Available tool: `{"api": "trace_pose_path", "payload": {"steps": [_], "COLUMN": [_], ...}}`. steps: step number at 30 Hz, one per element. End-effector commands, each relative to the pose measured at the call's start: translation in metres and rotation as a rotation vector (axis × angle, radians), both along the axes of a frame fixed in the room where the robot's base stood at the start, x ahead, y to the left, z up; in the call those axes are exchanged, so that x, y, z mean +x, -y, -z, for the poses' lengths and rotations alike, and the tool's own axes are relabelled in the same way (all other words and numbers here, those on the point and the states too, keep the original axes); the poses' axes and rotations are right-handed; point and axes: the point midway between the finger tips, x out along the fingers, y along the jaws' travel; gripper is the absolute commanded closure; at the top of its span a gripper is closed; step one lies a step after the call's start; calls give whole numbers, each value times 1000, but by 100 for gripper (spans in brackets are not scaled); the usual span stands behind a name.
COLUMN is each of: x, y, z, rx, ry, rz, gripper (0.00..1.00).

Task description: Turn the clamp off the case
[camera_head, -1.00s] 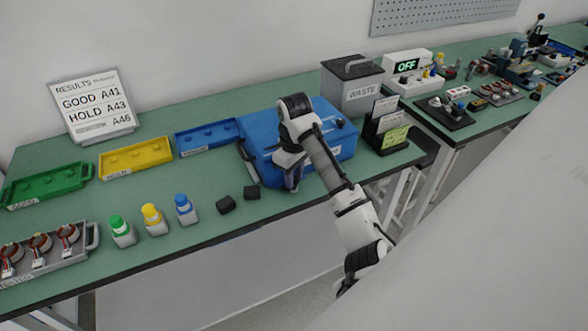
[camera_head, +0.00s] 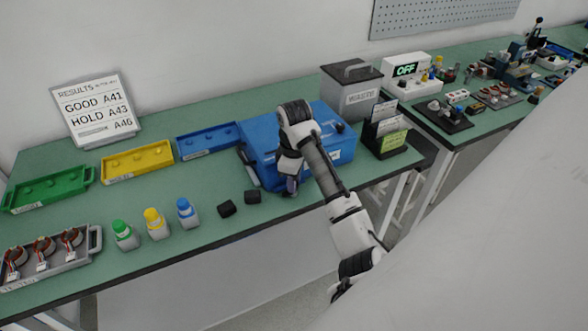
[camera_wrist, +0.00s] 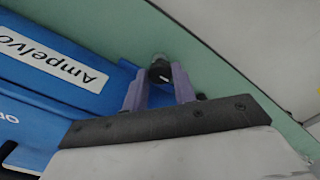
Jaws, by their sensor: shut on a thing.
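The blue case (camera_head: 262,138) lies on the green bench in the head view, partly hidden behind my arm. In the wrist view its blue side (camera_wrist: 50,75) fills the left, with a white label. My gripper (camera_head: 291,188) is low at the front edge of the case. In the wrist view my gripper's purple fingers (camera_wrist: 159,82) are closed around a small black piece (camera_wrist: 159,68) beside the case's edge, which appears to be the clamp. My wrist hides how the piece meets the case.
Two small black blocks (camera_head: 227,208) lie left of the case, near the bench's front edge. Yellow (camera_head: 140,159) and blue (camera_head: 208,141) trays stand farther left. A grey waste bin (camera_head: 350,92) and a black card holder (camera_head: 385,140) stand behind and right of the case.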

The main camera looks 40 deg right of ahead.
Motion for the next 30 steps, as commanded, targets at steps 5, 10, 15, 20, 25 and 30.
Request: {"api": "trace_pose_path", "payload": {"steps": [5, 10, 15, 20, 25, 30], "x": [0, 0, 0, 0, 0, 0], "y": [0, 0, 0, 1, 2, 2], "z": [-1, -1, 0, -6, -30, -64], "rx": [-1, 0, -1, -3, -7, -8], "ry": [2, 1, 1, 2, 1, 1], "rz": [-1, 0, 0, 1, 1, 0], "gripper": [69, 52, 52, 52, 52, 52]}}
